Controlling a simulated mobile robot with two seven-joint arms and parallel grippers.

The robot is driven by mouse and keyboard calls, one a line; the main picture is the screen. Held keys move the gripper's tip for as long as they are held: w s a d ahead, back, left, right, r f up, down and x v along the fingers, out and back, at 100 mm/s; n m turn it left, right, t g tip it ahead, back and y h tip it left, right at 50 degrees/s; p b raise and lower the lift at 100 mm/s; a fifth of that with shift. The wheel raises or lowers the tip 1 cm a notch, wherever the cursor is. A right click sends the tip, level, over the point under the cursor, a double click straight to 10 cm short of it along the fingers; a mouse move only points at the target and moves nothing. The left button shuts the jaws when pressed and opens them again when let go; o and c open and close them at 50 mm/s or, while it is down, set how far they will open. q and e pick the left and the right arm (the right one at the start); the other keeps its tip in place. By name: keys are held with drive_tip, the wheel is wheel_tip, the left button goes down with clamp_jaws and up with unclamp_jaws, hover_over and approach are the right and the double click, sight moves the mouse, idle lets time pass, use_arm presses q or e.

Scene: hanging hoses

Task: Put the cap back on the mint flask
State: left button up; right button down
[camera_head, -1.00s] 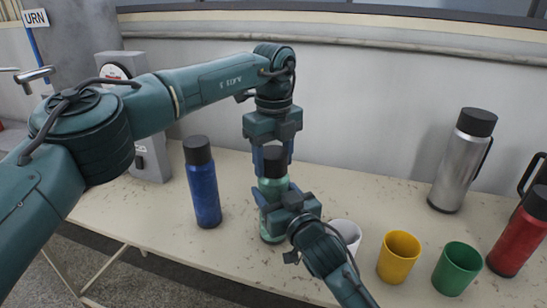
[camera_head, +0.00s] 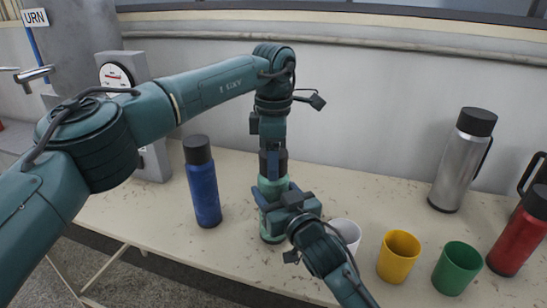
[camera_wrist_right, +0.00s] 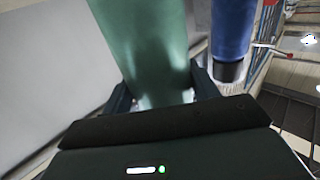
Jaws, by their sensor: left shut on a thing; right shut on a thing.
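The mint flask (camera_head: 270,236) stands upright on the table, its lower body and shoulder showing around my right gripper. My right gripper (camera_head: 272,203) is shut around the flask's body; the right wrist view also shows the flask (camera_wrist_right: 148,45) between the fingers (camera_wrist_right: 163,98). The black cap (camera_head: 272,169) is at the flask's top, upright and in line with it, with no clear gap. My left gripper (camera_head: 272,152) reaches down from above and is shut on the cap. The seam between cap and flask is too small to judge.
A blue flask (camera_head: 204,187) stands left of the mint flask. White (camera_head: 346,233), yellow (camera_head: 398,257) and green (camera_head: 457,268) cups stand to the right. A steel flask (camera_head: 459,165) and a red flask (camera_head: 519,238) are farther right. The table (camera_head: 375,200) is clear behind the cups.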

use_arm(q)
drive_tip(key=shift+m, duration=0.3)
drive_tip(key=o, duration=1.1)
drive_tip(key=shift+o, duration=0.2)
drive_tip(key=shift+r, duration=0.1)
wheel_tip(320, 180, up, 12)
use_arm(e)
drive_tip(key=shift+c, duration=1.6)
unclamp_jaws()
drive_tip(key=shift+s, duration=0.1)
